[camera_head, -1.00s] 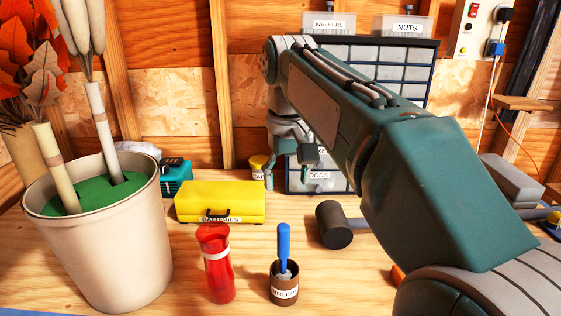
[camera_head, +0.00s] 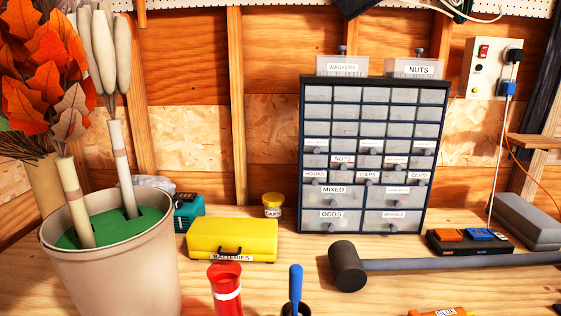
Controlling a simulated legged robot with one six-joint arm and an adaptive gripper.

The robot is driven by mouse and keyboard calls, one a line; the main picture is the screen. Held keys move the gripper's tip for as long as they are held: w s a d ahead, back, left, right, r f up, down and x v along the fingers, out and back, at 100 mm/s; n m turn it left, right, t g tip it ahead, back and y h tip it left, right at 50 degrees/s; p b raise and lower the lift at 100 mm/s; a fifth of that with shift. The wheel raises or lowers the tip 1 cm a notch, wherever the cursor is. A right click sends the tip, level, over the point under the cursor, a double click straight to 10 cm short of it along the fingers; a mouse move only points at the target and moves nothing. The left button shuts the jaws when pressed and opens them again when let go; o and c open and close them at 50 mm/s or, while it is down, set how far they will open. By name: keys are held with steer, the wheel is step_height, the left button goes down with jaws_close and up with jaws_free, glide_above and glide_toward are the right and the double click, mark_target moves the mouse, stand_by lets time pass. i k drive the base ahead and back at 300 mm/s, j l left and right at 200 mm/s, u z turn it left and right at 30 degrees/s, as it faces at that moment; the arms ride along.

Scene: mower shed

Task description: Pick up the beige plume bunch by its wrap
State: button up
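The beige plume bunch (camera_head: 104,47) stands in the left of the view, its several long pale heads upright. Its pale wrap (camera_head: 121,165) is a slim sleeve with a darker band, leaning slightly, its lower end in the green filling (camera_head: 150,222) of a beige bucket (camera_head: 112,276). A second wrapped stem (camera_head: 75,200) with orange and tan leaves (camera_head: 48,85) stands just left of it in the same bucket. My gripper and arm are out of view, so I cannot see whether the gripper is open.
A yellow batteries box (camera_head: 232,238) and teal case (camera_head: 187,212) stand right of the bucket. A red flashlight-like object (camera_head: 225,287) and blue-handled brush (camera_head: 296,284) stand in front. A mallet (camera_head: 347,266) lies before the drawer cabinet (camera_head: 303,160).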

mark_target(106, 36)
steer(key=l+u, duration=0.1)
steer(key=u, duration=0.85)
steer(key=k+l+u, duration=0.1)
steer(key=u, duration=0.4)
